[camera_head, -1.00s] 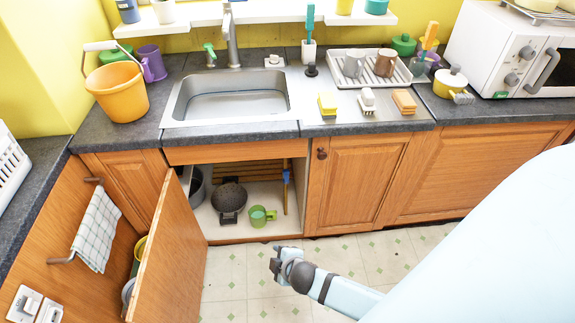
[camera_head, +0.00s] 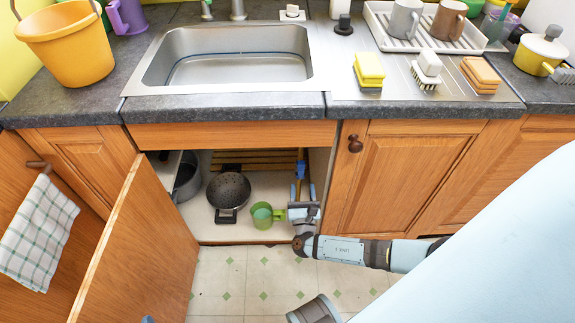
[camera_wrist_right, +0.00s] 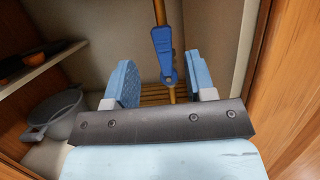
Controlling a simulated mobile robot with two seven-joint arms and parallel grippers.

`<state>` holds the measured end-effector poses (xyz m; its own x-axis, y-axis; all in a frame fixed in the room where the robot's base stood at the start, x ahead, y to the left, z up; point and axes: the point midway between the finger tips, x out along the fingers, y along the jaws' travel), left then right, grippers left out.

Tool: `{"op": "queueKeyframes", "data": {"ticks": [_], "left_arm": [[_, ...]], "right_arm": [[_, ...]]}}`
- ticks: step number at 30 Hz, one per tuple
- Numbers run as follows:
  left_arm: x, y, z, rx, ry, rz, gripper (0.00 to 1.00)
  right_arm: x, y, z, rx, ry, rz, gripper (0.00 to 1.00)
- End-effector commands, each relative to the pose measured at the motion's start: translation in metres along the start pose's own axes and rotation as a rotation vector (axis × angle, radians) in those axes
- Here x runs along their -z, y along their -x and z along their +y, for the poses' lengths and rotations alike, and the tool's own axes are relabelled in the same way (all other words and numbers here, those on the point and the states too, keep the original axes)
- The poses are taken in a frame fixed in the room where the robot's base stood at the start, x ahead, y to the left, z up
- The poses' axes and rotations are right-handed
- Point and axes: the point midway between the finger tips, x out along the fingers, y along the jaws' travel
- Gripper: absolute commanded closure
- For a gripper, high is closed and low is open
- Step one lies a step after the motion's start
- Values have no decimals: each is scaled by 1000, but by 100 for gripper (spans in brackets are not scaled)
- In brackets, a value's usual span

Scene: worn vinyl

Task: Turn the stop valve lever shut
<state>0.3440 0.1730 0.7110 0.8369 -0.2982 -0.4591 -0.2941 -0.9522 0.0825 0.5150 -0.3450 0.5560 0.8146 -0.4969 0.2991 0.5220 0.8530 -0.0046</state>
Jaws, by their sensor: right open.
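The stop valve's blue lever (camera_wrist_right: 162,47) sits on an upright copper-coloured pipe (camera_wrist_right: 160,12) inside the open sink cupboard. In the right wrist view it lies roughly in line with the pipe, above a blue-grey pivot. In the head view the lever (camera_head: 300,170) shows small, at the cupboard's right side. My right gripper (camera_wrist_right: 163,86) is open, with blue pads either side of the pipe's lower part; nothing is between them that I can see it touch. In the head view the right gripper (camera_head: 303,208) is at the cupboard opening, just below the lever.
A green mug (camera_head: 264,215) stands close left of my right gripper, with a dark colander (camera_head: 228,191) and a grey pot (camera_head: 186,178) farther left. The open cupboard door (camera_head: 145,250) bounds the left side. A closed door (camera_head: 405,180) is on the right.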

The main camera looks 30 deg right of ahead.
Motion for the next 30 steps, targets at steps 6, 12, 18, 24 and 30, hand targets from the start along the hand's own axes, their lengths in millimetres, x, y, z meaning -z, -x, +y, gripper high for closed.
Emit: {"op": "queueKeyframes", "data": {"ticks": [6, 12, 18, 24, 30], "left_arm": [[0, 0, 0, 0, 0, 0, 35], [0, 0, 0, 0, 0, 1, 35], [0, 0, 0, -1, 1, 1, 35], [-1, -1, 0, -1, 1, 2, 35], [-1, -1, 1, -2, 2, 3, 35]], "right_arm": [[-1, -17, -1, 3, -2, 1, 50], [0, -33, 0, 2, -3, 2, 50], [0, -49, 0, 3, -4, 2, 50], [0, -65, 0, 3, -4, 3, 50], [0, -81, 0, 2, -4, 3, 50]]}}
